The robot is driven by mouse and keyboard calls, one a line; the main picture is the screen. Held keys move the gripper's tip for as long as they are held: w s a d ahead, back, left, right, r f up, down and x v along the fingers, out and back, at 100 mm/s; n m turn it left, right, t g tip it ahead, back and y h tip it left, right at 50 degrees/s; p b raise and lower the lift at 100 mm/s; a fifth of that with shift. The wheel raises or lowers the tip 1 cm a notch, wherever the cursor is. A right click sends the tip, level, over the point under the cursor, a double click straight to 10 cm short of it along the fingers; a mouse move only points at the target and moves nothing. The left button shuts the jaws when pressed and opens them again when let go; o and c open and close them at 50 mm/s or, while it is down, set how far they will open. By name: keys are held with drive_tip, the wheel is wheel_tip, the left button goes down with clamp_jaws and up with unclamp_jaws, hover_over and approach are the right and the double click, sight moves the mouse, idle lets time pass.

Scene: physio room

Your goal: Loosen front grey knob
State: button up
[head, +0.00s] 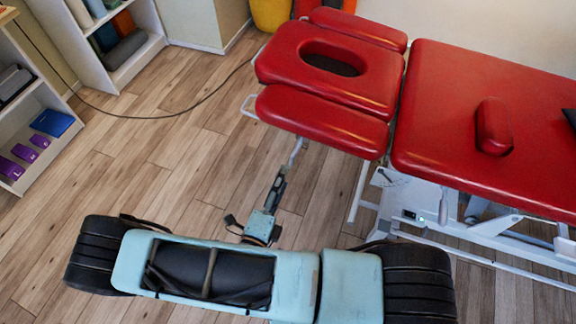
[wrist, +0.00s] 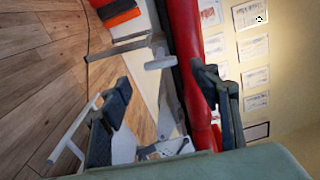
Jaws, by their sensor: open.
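My gripper (wrist: 165,105) is open in the wrist view, with its two dark fingers apart and nothing held between them. In the head view its dark end (head: 282,172) is below the near red armrest of the treatment table. A pale grey knob-like piece (wrist: 160,63) on a light bar shows beyond the fingers in the wrist view, apart from them. I cannot tell for certain that it is the front grey knob. In the head view no grey knob can be made out clearly near my gripper; the red pads hide much of the underside.
The red table (head: 455,110) stands on a white frame (head: 475,258) to the right of my gripper. White shelves (head: 130,62) stand at the upper left. A dark cable (head: 165,117) lies across the wooden floor, which is open left of my gripper.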

drive_tip(key=v, duration=0.4)
idle(0.5)
